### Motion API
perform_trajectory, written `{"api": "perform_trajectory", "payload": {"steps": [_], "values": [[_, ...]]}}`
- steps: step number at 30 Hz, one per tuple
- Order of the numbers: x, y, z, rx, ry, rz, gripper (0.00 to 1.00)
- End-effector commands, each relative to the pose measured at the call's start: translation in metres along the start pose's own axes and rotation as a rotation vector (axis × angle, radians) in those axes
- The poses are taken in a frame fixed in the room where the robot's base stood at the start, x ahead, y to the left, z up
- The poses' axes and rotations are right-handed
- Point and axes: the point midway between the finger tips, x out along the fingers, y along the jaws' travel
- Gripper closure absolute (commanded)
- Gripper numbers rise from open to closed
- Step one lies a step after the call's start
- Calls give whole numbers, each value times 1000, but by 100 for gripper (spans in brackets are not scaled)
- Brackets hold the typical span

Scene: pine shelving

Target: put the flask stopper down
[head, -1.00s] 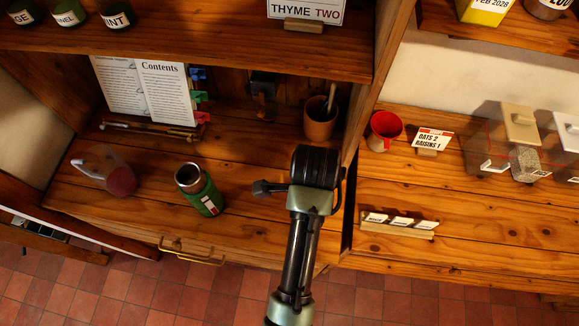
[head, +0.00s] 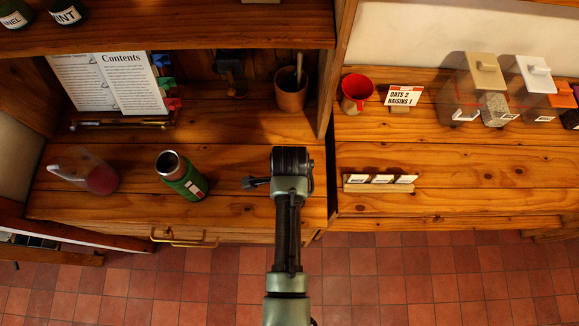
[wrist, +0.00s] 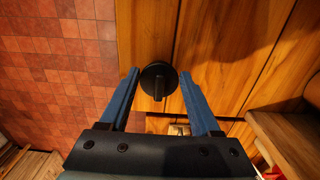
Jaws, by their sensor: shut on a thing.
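The flask stopper (wrist: 158,72), a round black cap with a bar-shaped grip, is between the blue fingertips of my gripper (wrist: 159,74) in the wrist view. My gripper is shut on it above the wooden counter, close to the counter's front edge. I cannot tell the stopper's height above the wood. In the head view my arm hides most of my gripper. The green flask (head: 188,182) stands on the counter left of my arm, with its steel mouth open and uncovered.
A jug with dark red contents (head: 100,180) stands left of the flask. A label rail (head: 380,184) lies to the right. Bare counter (head: 235,150) lies between flask and arm.

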Motion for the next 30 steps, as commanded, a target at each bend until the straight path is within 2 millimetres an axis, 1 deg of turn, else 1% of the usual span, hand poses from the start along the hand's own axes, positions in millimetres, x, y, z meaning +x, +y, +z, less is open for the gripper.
{"api": "perform_trajectory", "payload": {"steps": [2,3,8,16,20,23,26,30], "values": [[3,0,0,0,0,0,89],[4,0,0,0,0,0,34],[3,0,0,0,0,0,6],[2,0,0,0,0,0,5],[-4,0,0,0,0,0,5],[-16,-1,0,0,0,-2,5],[-34,-1,-1,2,0,-4,5],[-65,-1,0,1,0,-6,5]]}}
